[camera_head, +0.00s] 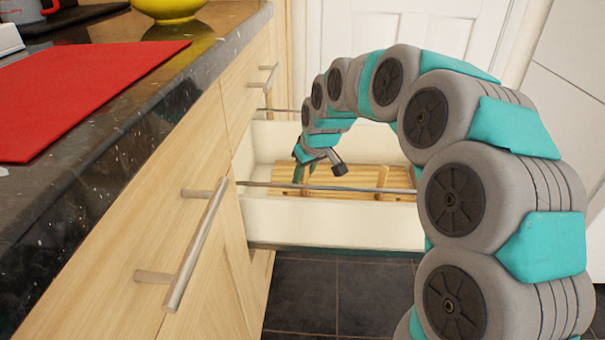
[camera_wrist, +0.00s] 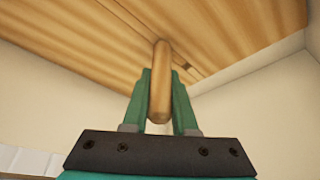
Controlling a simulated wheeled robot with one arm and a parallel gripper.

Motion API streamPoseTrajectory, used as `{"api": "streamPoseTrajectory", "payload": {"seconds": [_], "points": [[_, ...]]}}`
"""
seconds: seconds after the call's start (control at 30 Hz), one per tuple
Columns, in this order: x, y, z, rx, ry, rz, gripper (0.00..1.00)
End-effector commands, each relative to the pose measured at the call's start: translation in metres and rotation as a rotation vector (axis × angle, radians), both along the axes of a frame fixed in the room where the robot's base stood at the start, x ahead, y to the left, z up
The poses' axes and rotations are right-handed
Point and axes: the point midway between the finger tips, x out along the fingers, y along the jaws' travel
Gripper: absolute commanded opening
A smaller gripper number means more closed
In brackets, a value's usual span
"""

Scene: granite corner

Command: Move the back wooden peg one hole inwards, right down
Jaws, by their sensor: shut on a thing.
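The back wooden peg (camera_wrist: 160,90) is a rounded wooden stick between the two green fingers of my gripper (camera_wrist: 160,78), which is shut on it. The peg's far end lies against or just in front of the wooden pegboard (camera_wrist: 80,40); whether it sits in a hole I cannot tell. Small dark marks, perhaps holes, show on the board right of the peg's far end. In the head view my gripper (camera_head: 299,172) reaches down into the open drawer over the left part of the pegboard (camera_head: 345,178); the held peg is not clear there. Another wooden peg (camera_head: 382,178) stands farther right.
The open white drawer (camera_head: 330,225) surrounds the board, with a metal rail (camera_head: 340,188) along its near side. A cabinet with bar handles (camera_head: 195,250) and a dark granite counter (camera_head: 120,110) with a red mat (camera_head: 70,90) stand at left. My arm arches over the drawer from the right.

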Motion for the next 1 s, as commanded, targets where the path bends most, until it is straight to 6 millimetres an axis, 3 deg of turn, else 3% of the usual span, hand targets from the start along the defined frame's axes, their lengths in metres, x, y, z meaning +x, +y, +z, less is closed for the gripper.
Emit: {"api": "streamPoseTrajectory", "payload": {"seconds": [0.03, 0.33, 0.67, 1.0], "points": [[0.000, 0.000, -0.001, 0.000, 0.000, 0.000, 0.28], [0.000, 0.000, 0.000, 0.000, 0.000, 0.000, 0.61], [-0.001, -0.001, 0.003, 0.001, -0.001, 0.000, 0.61], [-0.013, -0.010, 0.042, 0.001, -0.003, -0.001, 0.61]]}}
